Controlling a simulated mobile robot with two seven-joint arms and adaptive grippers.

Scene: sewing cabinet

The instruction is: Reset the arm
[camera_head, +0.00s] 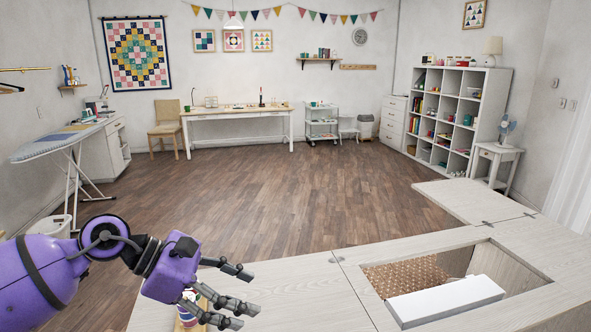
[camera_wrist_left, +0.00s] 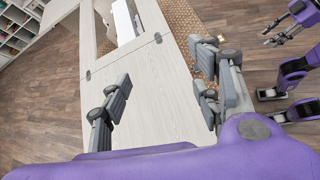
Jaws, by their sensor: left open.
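My left gripper (camera_head: 245,292) is open and empty above the pale wooden cabinet top (camera_head: 300,290). Its purple arm comes in from the left edge. In the left wrist view the open fingers of the left gripper (camera_wrist_left: 163,98) stand on both sides of the pale top, with nothing between them. What looks like my right gripper (camera_wrist_left: 274,36) shows small at the upper right of the left wrist view, beside the cabinet; its jaw opening is unclear. It is out of the head view.
A recess in the cabinet holds a long white object (camera_head: 445,300) beside brown patterned material (camera_head: 405,275). A small multicoloured item (camera_head: 187,318) stands partly hidden behind the left gripper. The wooden floor (camera_head: 270,205) beyond is clear. An ironing board (camera_head: 55,143) stands at left.

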